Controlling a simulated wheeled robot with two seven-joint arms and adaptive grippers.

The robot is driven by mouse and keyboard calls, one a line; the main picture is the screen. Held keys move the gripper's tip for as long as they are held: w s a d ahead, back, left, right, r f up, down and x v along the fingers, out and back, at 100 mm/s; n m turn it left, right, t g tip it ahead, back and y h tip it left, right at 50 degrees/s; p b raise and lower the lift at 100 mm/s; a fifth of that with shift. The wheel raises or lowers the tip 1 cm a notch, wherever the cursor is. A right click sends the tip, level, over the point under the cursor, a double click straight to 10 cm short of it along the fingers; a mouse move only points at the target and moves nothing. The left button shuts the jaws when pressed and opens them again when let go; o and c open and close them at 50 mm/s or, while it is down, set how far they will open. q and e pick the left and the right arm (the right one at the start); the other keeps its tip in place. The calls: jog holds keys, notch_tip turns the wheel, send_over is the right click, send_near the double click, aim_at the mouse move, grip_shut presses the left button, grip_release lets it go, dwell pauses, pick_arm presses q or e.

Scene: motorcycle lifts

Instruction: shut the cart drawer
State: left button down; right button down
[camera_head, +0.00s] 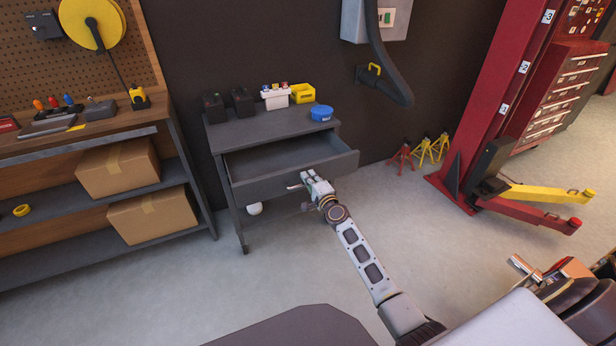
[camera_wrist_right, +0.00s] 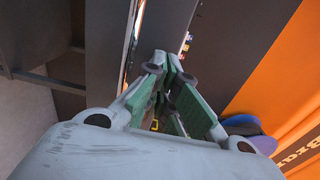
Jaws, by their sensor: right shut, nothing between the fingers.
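The grey cart (camera_head: 235,135) stands against the dark wall, and its drawer (camera_head: 262,188) is pulled out, with an empty-looking dark inside. My right gripper (camera_head: 306,179) is at the outer face of the drawer front, near its middle. It is shut with nothing held; whether it touches the front I cannot tell. In the right wrist view the fingers (camera_wrist_right: 172,62) are close together beside grey panels (camera_wrist_right: 100,50). My left gripper is not in view.
On the cart top are dark battery-like blocks (camera_head: 241,101), a white caddy (camera_head: 275,97), a yellow bin (camera_head: 302,93) and a blue round tub (camera_head: 321,112). A workbench (camera_head: 90,135) stands left. A red lift (camera_head: 500,90) and jack stands (camera_head: 425,150) are right.

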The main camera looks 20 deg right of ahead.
jog(key=shift+w, duration=0.55)
jog(key=shift+w, duration=0.1)
